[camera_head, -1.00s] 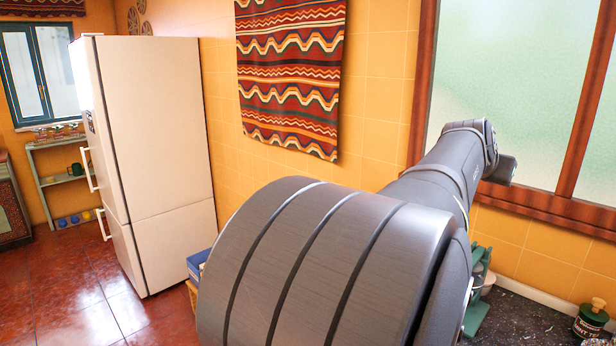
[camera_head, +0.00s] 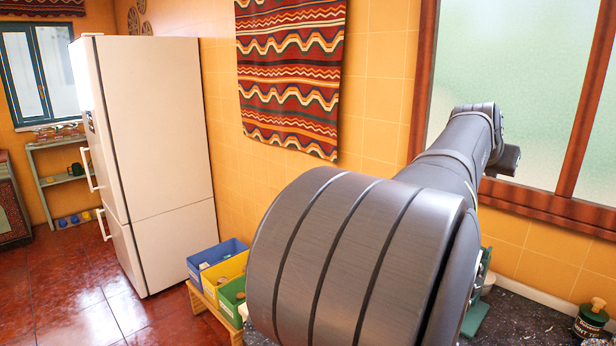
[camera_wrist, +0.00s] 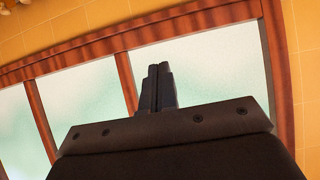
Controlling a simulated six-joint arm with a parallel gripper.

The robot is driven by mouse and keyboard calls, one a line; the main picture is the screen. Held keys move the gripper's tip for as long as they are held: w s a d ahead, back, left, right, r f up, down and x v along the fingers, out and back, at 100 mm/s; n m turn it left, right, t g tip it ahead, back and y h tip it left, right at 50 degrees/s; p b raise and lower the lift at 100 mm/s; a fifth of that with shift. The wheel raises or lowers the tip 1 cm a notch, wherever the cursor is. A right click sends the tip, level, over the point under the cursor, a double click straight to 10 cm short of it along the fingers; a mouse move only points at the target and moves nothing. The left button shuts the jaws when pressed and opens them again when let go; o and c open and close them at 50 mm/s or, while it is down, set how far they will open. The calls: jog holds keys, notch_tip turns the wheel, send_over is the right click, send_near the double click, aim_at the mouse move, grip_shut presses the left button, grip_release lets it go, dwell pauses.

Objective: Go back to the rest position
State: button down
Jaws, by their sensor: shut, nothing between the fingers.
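My gripper (camera_wrist: 157,72) shows in the wrist view with its two dark fingers pressed together and nothing between them. Behind the fingers in that view are the frosted window panes (camera_wrist: 85,95) and their brown wooden frame (camera_wrist: 190,30). In the head view my grey arm fills the middle right and reaches toward the window (camera_head: 515,80). The gripper's fingertips cannot be made out in the head view.
Blue, yellow and green bins (camera_head: 224,271) stand on a low wooden stand left of my arm. A dark counter (camera_head: 520,318) lies under the window, with a green jar (camera_head: 590,318) at its right. A white fridge (camera_head: 155,150) stands at left; the red floor before it is clear.

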jog(key=shift+t+h, duration=0.5)
jog(key=s+a+f, duration=0.3)
jog(key=f, duration=0.2)
jog(key=s+a+f, duration=0.4)
jog(key=f, duration=0.1)
jog(key=s+a+f, duration=0.3)
jog(key=f, duration=0.2)
jog(key=shift+s+a+f, duration=0.3)
notch_tip(320, 180, down, 7)
jog(key=s+a, duration=0.1)
jog(key=shift+s+a, duration=0.1)
